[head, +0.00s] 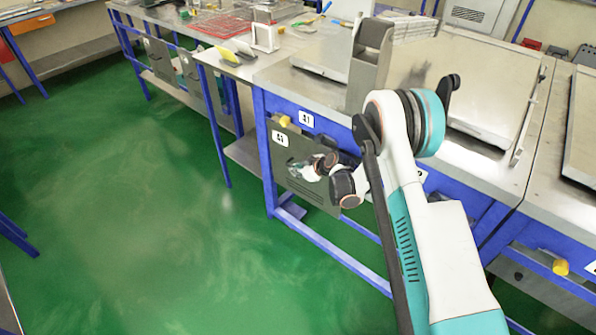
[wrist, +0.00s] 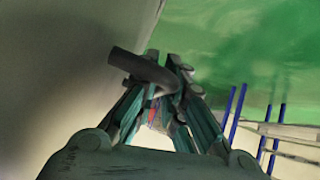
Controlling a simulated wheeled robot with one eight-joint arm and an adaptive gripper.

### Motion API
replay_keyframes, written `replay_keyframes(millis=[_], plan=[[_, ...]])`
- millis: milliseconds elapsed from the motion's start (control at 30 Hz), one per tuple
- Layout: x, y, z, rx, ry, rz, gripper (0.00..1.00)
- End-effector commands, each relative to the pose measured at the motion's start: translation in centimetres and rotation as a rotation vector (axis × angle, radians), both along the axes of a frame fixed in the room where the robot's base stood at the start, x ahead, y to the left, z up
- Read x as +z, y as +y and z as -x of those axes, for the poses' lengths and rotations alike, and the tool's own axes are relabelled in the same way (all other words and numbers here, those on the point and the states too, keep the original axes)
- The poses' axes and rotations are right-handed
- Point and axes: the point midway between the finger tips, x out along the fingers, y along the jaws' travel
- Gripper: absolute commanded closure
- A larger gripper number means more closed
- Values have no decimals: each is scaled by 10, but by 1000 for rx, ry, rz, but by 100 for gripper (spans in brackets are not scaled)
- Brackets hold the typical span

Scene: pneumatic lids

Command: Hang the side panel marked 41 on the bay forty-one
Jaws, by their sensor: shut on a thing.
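The dark grey side panel (head: 300,186) with a small white label, which seems to read 41, is upright at the front of the blue-framed bay forty-one (head: 333,128). The bay's own white label reads 41. A yellow knob (head: 284,121) shows at the panel's upper left edge; I cannot tell whether the panel is hooked on it. My gripper (head: 322,164) is in front of the panel, partly hidden by my arm.
Other dark panels (head: 160,56) hang on the farther bench. A yellow knob (head: 560,267) shows on the bay at right. A grey upright holder (head: 369,65) stands on the benchtop. The green floor (head: 130,200) at left is clear.

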Motion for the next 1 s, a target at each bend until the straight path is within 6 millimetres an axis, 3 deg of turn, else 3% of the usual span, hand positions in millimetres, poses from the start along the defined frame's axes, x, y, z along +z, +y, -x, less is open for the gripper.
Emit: replay_keyframes(millis=[733, 800, 867, 1000], plan=[[-7, -1, 1, 2, 2, 5, 100], [-7, -1, 1, 3, 2, 4, 80], [-7, -1, 1, 3, 2, 4, 67], [-6, 0, 1, 2, 1, 2, 67]])
